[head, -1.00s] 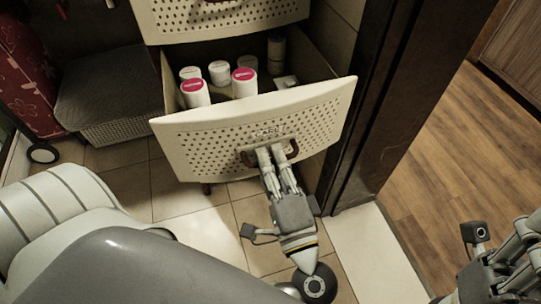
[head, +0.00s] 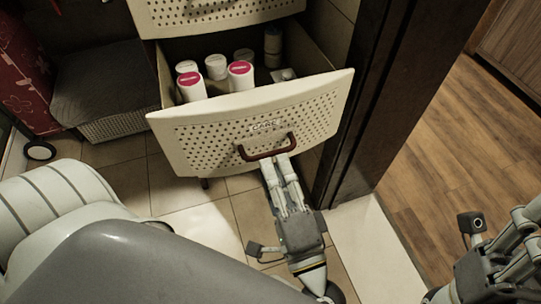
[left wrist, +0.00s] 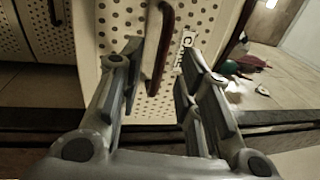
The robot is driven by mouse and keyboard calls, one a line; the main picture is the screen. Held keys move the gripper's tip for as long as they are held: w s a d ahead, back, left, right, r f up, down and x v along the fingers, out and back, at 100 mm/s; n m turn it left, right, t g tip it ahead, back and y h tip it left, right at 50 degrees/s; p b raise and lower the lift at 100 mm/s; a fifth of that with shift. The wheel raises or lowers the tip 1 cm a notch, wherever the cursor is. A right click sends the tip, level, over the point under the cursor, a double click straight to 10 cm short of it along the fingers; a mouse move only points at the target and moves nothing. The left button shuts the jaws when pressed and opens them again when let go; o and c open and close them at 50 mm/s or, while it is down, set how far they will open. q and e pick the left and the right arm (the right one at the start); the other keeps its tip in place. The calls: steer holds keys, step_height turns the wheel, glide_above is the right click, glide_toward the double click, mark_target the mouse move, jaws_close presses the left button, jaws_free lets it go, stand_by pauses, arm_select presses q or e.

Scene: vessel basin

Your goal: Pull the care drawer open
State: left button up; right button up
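The care drawer (head: 195,146) is a cream, perforated drawer labelled "CARE". It is pulled out, and its inside shows. Its dark red-brown handle (head: 268,154) is bare in the head view. My left gripper (head: 277,168) is just below and in front of the handle, with nothing held. In the left wrist view my gripper (left wrist: 160,58) has its fingers spread, one on each side of the handle (left wrist: 164,28). My right gripper (head: 510,262) is partly in view at the lower right, apart from the drawer. Its fingertips are not clear.
Several white bottles, some with pink lids (head: 240,68), stand in the drawer. Another drawer (head: 215,15) is above it. A dark door frame (head: 355,110) stands close on the right. A grey-topped basket (head: 110,85) is on the left. Wooden floor (head: 440,150) lies beyond the frame.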

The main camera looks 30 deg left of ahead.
arm_select(q)
steer(key=shift+v, duration=2)
